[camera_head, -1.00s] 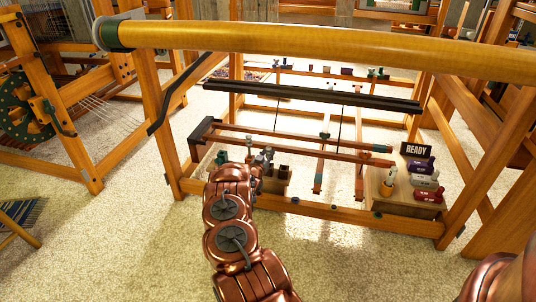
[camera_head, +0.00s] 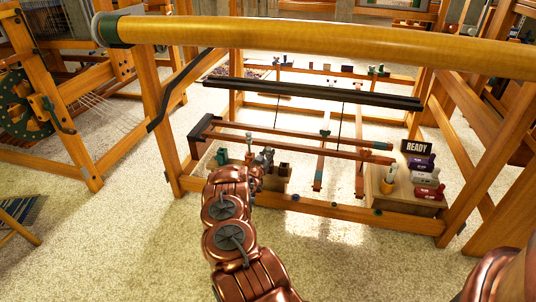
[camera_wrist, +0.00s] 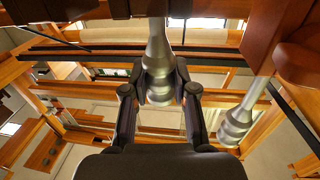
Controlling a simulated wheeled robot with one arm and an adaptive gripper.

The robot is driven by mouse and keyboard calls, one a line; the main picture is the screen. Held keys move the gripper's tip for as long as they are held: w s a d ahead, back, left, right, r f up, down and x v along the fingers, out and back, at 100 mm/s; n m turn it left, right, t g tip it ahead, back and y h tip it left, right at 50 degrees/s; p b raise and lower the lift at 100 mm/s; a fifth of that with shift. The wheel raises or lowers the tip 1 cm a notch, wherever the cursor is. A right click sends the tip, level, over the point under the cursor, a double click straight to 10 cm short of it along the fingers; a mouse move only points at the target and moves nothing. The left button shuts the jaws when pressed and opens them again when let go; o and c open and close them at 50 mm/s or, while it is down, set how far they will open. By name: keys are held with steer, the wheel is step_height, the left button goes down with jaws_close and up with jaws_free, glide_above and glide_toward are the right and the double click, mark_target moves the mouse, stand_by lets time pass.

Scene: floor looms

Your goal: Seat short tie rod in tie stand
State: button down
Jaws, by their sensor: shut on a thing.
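My gripper (camera_wrist: 162,82) is shut on a silver turned piece, which appears to be the short tie rod (camera_wrist: 158,50), in the wrist view. Its rounded end shows between the fingertips and its narrow neck runs up out of the picture. A second, similar silver piece (camera_wrist: 240,118) stands apart to the right. In the head view my gripper (camera_head: 260,164) is small, among silver and dark parts above a low wooden stand (camera_head: 273,185), which may be the tie stand. The arm and the clutter hide the stand's seats, so I cannot tell whether the rod touches one.
The loom's thick yellow beam (camera_head: 320,35) crosses above, with a black bar (camera_head: 315,95) behind. Reddish rails (camera_head: 300,143) run just beyond my gripper. At right, a wooden block (camera_head: 400,195) stands near the READY sign (camera_head: 417,147) and several coloured pieces.

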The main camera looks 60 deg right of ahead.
steer(key=c, duration=0.8)
jaws_free()
steer(key=shift+f, duration=0.1)
steer(key=shift+c, duration=0.2)
steer(key=v, duration=1.2)
stand_by(0.8)
